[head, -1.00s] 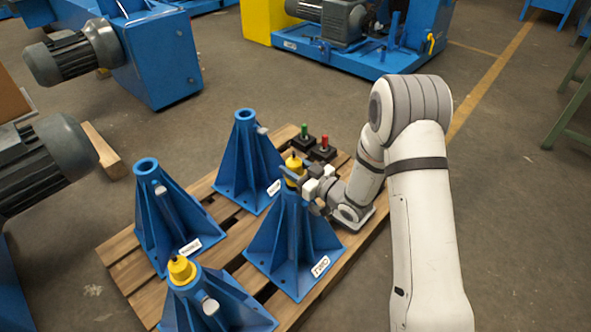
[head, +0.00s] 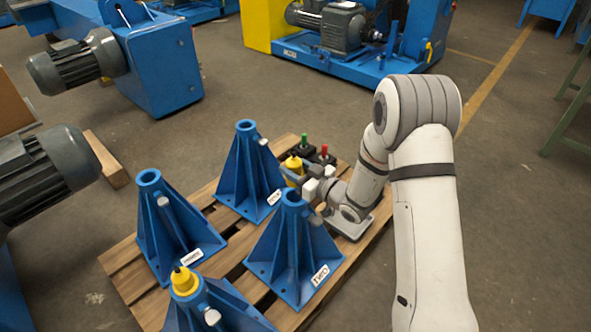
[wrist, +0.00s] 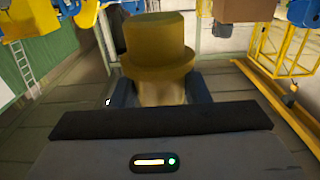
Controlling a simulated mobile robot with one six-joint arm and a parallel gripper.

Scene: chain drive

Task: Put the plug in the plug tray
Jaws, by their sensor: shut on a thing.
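My gripper (head: 304,183) is shut on a yellow plug (head: 293,164) with a dark tip. In the wrist view the yellow plug (wrist: 157,45) stands upright between the fingers, its flange towards me. In the head view the plug is just behind the open top of the front right blue stand (head: 291,194), clear of that tube. Another yellow plug (head: 184,281) sits in the top of the front left stand. I cannot pick out a plug tray for certain.
Blue stands (head: 149,177) and (head: 244,125) have open tops. Small black blocks with a green knob (head: 304,138) and a red knob (head: 323,150) stand behind my gripper. All rest on a wooden pallet (head: 125,265). Blue machines stand around on the floor.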

